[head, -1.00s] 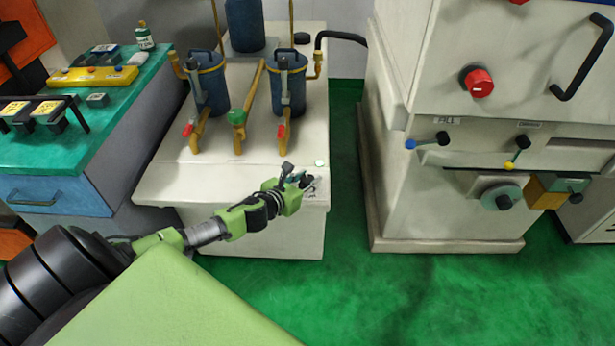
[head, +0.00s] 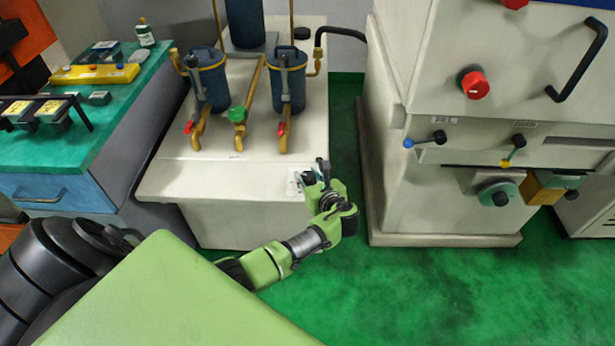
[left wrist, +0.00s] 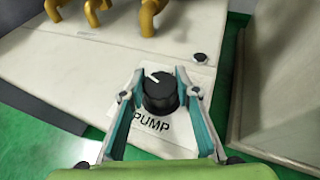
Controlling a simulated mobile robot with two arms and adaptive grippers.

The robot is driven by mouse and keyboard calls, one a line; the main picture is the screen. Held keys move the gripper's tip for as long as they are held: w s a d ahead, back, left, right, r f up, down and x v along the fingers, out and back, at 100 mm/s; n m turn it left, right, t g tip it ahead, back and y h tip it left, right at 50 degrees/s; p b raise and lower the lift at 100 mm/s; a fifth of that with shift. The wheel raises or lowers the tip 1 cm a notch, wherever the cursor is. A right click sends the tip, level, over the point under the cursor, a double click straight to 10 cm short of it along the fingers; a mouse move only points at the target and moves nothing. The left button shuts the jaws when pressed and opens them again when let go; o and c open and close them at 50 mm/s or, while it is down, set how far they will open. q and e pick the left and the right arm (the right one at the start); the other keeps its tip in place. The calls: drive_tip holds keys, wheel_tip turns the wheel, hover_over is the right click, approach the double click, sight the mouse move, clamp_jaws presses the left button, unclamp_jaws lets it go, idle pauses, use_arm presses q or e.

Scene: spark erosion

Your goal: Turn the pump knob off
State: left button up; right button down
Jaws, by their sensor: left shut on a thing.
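The pump knob (left wrist: 160,97) is black and round with a white pointer line, which points up and left in the left wrist view. It sits on a white label reading PUMP (left wrist: 152,124) on the pale cabinet top. My left gripper (left wrist: 162,82) has one finger on each side of the knob and is shut on it. In the head view my left gripper (head: 308,181) is at the front right corner of the pale cabinet (head: 215,170), hiding most of the knob. My right gripper is not in view.
Blue filter canisters (head: 208,80) with yellow pipes and a green valve handle (head: 237,114) stand behind on the cabinet. A large pale machine (head: 440,190) with a red knob (head: 474,84) stands at right. Green floor (head: 400,285) lies open in front.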

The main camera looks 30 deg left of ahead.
use_arm(q)
drive_tip(key=n+g+y+b, duration=0.1)
drive_tip(key=n+g+b, duration=0.1)
drive_tip(key=n+g, duration=0.1)
drive_tip(key=shift+w+f+y, duration=0.1)
drive_tip(key=shift+f+y, duration=0.05)
drive_tip(key=shift+y, duration=0.15)
drive_tip(key=shift+n+g+b, duration=0.6)
drive_tip(key=shift+g+b, duration=0.05)
drive_tip(key=shift+g, duration=0.15)
drive_tip(key=o, duration=1.1)
drive_tip(key=shift+y, duration=0.3)
drive_tip(key=v, duration=1.2)
drive_tip(key=shift+r, duration=0.25)
